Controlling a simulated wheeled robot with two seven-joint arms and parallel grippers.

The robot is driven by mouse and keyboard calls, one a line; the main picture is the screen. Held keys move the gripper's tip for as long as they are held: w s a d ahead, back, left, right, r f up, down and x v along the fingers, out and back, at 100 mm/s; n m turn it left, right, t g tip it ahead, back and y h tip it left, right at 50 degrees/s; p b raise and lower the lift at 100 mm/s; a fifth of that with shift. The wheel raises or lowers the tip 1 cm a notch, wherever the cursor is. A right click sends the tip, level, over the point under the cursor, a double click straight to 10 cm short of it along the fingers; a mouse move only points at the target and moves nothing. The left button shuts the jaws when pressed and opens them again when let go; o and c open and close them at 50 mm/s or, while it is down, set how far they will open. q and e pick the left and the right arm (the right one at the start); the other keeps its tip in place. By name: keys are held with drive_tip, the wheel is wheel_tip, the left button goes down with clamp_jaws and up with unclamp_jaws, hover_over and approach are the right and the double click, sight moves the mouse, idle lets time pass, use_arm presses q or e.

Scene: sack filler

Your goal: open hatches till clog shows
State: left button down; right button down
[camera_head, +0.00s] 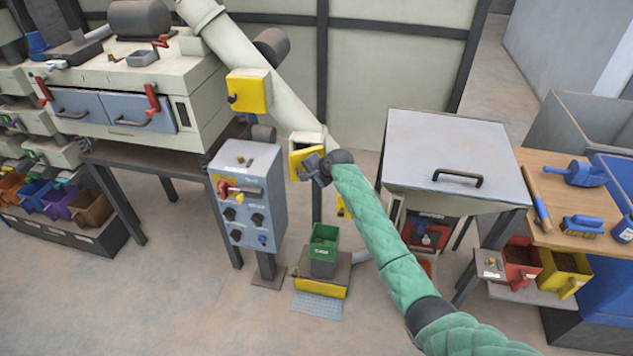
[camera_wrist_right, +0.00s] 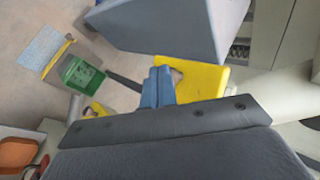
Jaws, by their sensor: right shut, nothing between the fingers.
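A pale slanted pipe (camera_head: 270,82) carries yellow hatches. The upper yellow hatch (camera_head: 248,91) looks shut, with a dark handle on its left. The middle yellow hatch (camera_head: 297,155) stands out at an angle from its pale frame (camera_head: 306,139) and looks at least partly open. Its inside cannot be made out, so no clog is visible there. A lower yellow hatch (camera_head: 341,206) is mostly hidden by my right arm. My right gripper (camera_head: 314,168) is shut and empty at the middle hatch. In the wrist view its blue fingers (camera_wrist_right: 158,88) overlap the yellow door (camera_wrist_right: 195,78); contact is unclear.
A grey control box (camera_head: 249,190) stands left of my right gripper. A green bin (camera_head: 323,243) sits below on a low stand. A grey lidded hopper (camera_head: 448,150) is right of my arm, beside a wooden bench (camera_head: 560,227) with blue tools. Open floor lies in front.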

sight(291, 162)
drive_tip(key=shift+m+t+h, duration=0.4)
drive_tip(key=shift+m+t, duration=0.1)
drive_tip(key=shift+m, duration=0.3)
drive_tip(key=w+a, duration=0.2)
drive_tip(key=a, duration=0.1)
drive_tip(key=shift+w+a, duration=0.15)
drive_tip(key=shift+w+a+f, duration=0.1)
drive_tip(key=shift+w+a, duration=0.6)
drive_tip(key=shift+w, duration=0.15)
drive_tip(key=shift+w+a+b, duration=0.55)
drive_tip(key=shift+w+b, duration=0.1)
drive_tip(key=shift+w, duration=0.25)
drive_tip(key=shift+w+a, duration=0.15)
drive_tip(key=shift+w, duration=0.1)
use_arm(q)
drive_tip(key=shift+w+d+r, duration=0.6)
drive_tip(key=shift+w+r, duration=0.15)
drive_tip(key=shift+r, duration=0.15)
drive_tip(key=shift+w, duration=0.2)
drive_tip(key=shift+w+r, duration=0.1)
drive_tip(key=shift+r, duration=0.05)
use_arm(e)
drive_tip(key=shift+r, duration=0.2)
